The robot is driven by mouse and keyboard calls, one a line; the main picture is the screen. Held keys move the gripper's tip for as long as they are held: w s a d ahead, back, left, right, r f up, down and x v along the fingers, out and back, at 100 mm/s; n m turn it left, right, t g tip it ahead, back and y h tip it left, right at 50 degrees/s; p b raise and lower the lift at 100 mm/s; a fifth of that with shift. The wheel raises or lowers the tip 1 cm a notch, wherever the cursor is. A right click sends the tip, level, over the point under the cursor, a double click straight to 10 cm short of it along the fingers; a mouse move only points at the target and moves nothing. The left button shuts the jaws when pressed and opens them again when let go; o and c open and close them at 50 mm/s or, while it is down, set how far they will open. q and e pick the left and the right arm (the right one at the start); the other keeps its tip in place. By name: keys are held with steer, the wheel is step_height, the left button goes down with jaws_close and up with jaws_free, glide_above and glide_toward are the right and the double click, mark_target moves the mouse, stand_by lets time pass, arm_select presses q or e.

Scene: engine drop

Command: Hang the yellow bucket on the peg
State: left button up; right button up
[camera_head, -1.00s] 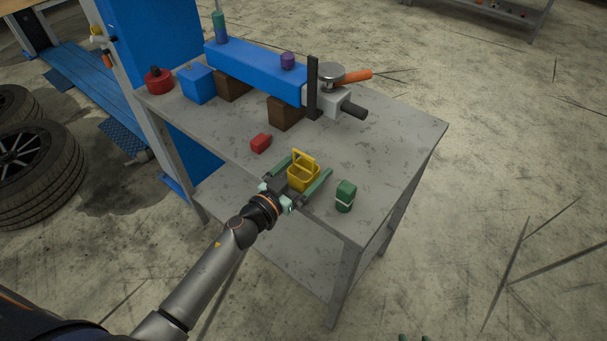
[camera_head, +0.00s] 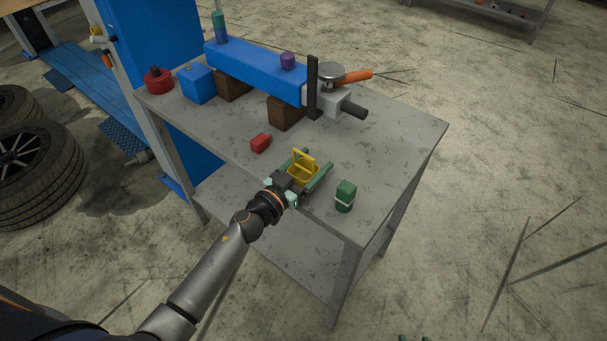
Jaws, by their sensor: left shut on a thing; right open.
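The yellow bucket (camera_head: 302,174) stands upright on the grey table, its handle (camera_head: 304,158) raised. My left gripper (camera_head: 304,173) comes from the lower left and is shut on the bucket, one green finger on each side. A dark peg-like cylinder (camera_head: 355,110) sticks out to the right from the pale block at the end of the blue beam. It lies beyond the bucket and to its right. Of my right gripper (camera_head: 414,338), only two green fingertips show at the bottom edge, apart and empty.
A dark green canister (camera_head: 346,195) stands right of the bucket. A small red block (camera_head: 261,143) lies to its left. The blue beam (camera_head: 255,70) rests on brown blocks (camera_head: 284,112) behind. An upright black bar (camera_head: 312,88) stands near the peg. The table (camera_head: 390,165) is clear at right.

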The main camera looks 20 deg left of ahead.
arm_select(q)
steer(key=shift+c, duration=1.2)
steer(key=shift+r+p, duration=0.5)
steer(key=shift+r, duration=0.1)
step_height(320, 180, up, 2)
steer(key=shift+r+p, duration=0.2)
steer(key=shift+p, duration=0.75)
steer(key=s+a+r+p, duration=0.2)
steer(key=s+a+r, duration=0.5)
steer(key=a, duration=0.5)
step_height(320, 180, up, 2)
steer(key=shift+r, duration=0.2)
steer(key=shift+s, duration=0.1)
